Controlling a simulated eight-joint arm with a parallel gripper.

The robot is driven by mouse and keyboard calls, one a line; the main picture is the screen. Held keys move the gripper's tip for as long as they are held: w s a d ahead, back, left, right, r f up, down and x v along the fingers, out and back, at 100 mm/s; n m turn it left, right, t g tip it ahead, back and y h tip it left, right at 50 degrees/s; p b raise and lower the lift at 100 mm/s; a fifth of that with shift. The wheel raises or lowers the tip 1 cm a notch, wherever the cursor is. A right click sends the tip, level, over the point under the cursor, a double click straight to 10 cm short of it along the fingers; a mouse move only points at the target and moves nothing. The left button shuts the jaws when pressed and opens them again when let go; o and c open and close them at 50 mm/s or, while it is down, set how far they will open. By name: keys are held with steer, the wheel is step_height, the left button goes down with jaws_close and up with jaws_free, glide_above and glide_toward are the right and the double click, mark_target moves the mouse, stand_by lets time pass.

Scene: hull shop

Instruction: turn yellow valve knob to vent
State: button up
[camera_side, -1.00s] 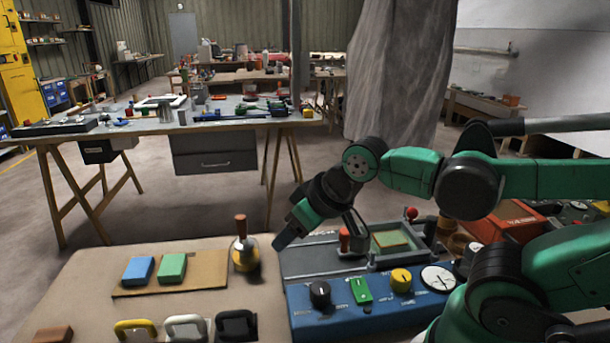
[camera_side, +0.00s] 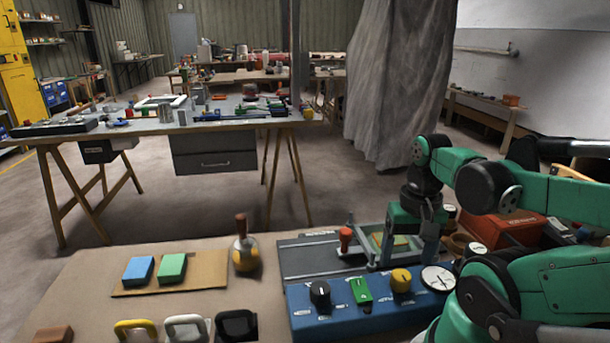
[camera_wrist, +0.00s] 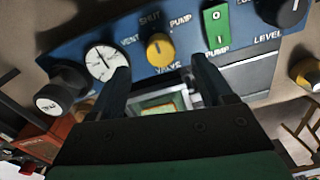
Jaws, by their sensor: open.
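The yellow valve knob (camera_side: 401,280) sits on the blue panel (camera_side: 345,322), between a green switch and a white gauge. In the wrist view the knob (camera_wrist: 159,48) has a dark line that seems to point up toward SHUT. VENT is printed to its left and PUMP to its upper right. My gripper (camera_side: 408,258) points down above and behind the panel near the knob. In the wrist view my gripper (camera_wrist: 160,66) is open and empty, with the knob showing centred beyond the gap and apart from both fingers.
The white gauge (camera_side: 438,278) is right of the knob; the green switch (camera_side: 361,291) and black knob (camera_side: 320,293) are left. A red-topped lever (camera_side: 345,236) and a tray stand behind the panel. A flask (camera_side: 245,256) is farther left.

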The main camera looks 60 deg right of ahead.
mark_target(402, 275)
steer(key=shift+f, duration=2)
jaws_close()
